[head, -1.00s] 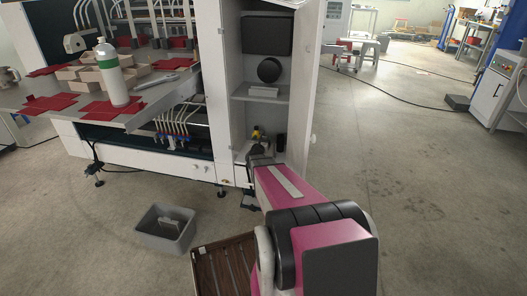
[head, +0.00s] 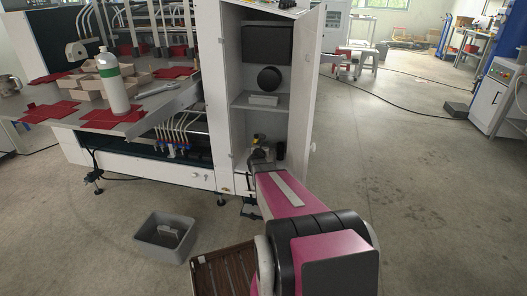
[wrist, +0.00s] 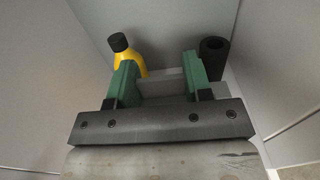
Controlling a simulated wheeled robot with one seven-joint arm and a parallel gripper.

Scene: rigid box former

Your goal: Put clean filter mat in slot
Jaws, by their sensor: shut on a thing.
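My gripper (wrist: 159,82) is inside the lower compartment of the open white cabinet (head: 310,90). Its two green fingers are shut on a pale grey block (wrist: 160,88), which looks like the filter mat; its far end is hard to make out. A pale stack (head: 263,100) lies on the cabinet's middle shelf; I cannot tell if it is filter mats. A slot cannot be clearly made out in either view. In the head view my gripper (head: 263,162) is small, and what it holds is not clear there.
A yellow bottle with a black cap (wrist: 127,56) stands behind the left finger, and a black cylinder (wrist: 213,55) behind the right one. Cabinet walls are close on both sides. A grey bin (head: 150,246) holding a pale piece (head: 170,231) stands on the floor at left.

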